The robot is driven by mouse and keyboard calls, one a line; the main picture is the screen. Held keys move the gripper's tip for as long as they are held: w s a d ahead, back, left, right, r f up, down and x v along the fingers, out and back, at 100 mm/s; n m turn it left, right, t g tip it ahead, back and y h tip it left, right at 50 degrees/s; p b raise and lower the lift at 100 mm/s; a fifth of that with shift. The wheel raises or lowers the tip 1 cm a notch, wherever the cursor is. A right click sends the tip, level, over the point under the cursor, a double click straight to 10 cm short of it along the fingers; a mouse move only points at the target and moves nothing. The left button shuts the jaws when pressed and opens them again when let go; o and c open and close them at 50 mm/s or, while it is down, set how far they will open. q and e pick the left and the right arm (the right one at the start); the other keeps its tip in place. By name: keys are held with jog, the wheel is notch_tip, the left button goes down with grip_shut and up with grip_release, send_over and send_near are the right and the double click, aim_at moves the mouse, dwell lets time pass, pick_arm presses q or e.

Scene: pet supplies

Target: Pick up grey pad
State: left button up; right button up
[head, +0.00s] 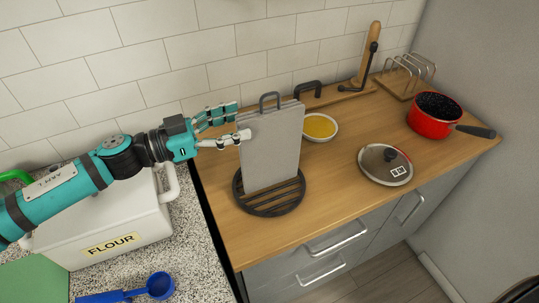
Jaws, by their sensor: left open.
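The grey pad (270,150) is a flat upright slab with a dark loop handle on its top edge. It stands over a round black slatted trivet (270,208) on the wooden counter. My left gripper (243,121) is open at the pad's upper left edge, with its fingers reaching in from the left. One finger is at the near side of the pad's edge and the other is higher, close to its top left corner. I cannot tell whether they touch it. My right gripper is not in view.
A yellow-filled dish (320,127) is just right of the pad. A white flour bin (100,225) is below my left arm, with a blue scoop (160,286) in front.

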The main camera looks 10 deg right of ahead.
aim_at(238, 150)
pick_arm(q)
notch_tip(238, 150, down, 8)
jog(key=shift+s+r, duration=0.1)
jog(key=shift+d+r+p, duration=0.2)
jog(key=shift+d+p, duration=0.25)
jog(key=shift+d, duration=0.6)
jog(key=d, duration=0.2)
jog(key=w+d+p, duration=0.1)
jog(key=d, duration=0.2)
jog(key=shift+w+d+f, duration=0.1)
jog(key=shift+w+d, duration=0.05)
jog(key=shift+d, duration=0.05)
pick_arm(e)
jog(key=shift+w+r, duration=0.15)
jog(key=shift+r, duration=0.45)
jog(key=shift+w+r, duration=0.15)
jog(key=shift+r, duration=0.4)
pick_arm(q)
jog(key=shift+c, duration=0.3)
jog(key=shift+a, duration=0.1)
jog(key=shift+c, duration=1)
grip_shut()
